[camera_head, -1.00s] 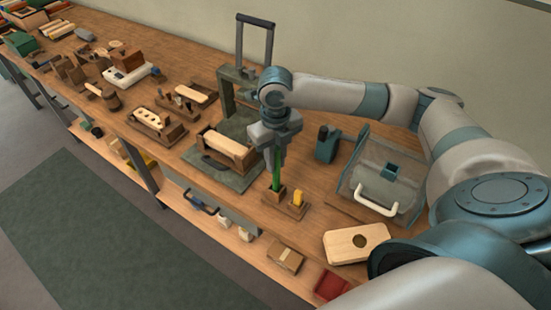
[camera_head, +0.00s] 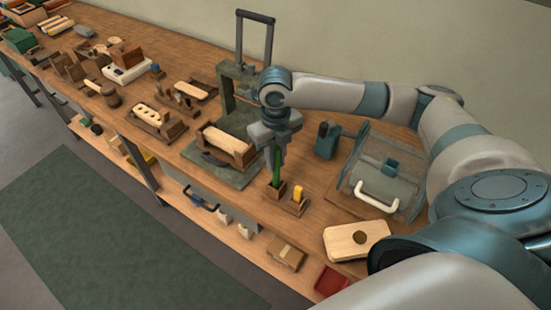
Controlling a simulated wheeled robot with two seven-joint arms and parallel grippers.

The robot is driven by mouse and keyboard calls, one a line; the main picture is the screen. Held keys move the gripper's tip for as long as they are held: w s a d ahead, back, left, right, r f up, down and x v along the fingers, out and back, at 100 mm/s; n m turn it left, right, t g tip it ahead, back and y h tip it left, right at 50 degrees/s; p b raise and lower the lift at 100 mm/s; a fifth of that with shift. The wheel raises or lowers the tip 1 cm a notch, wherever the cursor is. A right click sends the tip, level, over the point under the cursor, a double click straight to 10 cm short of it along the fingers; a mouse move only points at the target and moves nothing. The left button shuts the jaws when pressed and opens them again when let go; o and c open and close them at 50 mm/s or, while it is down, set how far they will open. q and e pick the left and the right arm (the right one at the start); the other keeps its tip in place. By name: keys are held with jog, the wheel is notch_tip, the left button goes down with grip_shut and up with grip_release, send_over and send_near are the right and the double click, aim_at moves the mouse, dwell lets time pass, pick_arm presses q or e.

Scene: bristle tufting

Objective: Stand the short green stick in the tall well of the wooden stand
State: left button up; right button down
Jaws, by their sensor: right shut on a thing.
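The wooden stand (camera_head: 287,203) is a small brown block near the front edge of the bench. It has a taller well on its left and a yellow piece (camera_head: 298,193) standing in its right part. The green stick (camera_head: 276,168) is upright, with its lower end at the mouth of the left, taller well; I cannot tell how deep it sits. My right gripper (camera_head: 275,155) points down above the stand, shut on the upper part of the stick, hiding its top. My left gripper is not in view.
A clear-sided box with a white handle (camera_head: 377,198) stands right of the stand. A light wooden block with a hole (camera_head: 350,240) lies in front of it. A press-like frame (camera_head: 237,95) and a wooden holder (camera_head: 230,148) are to the left. A dark teal thing (camera_head: 325,141) stands behind.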

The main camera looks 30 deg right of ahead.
aim_at(276, 146)
jog(key=shift+f, duration=0.3)
jog(key=c, duration=1.2)
grip_release()
jog(key=shift+r, duration=0.1)
jog(key=shift+r+p, duration=3.4)
jog(key=shift+p, duration=0.55)
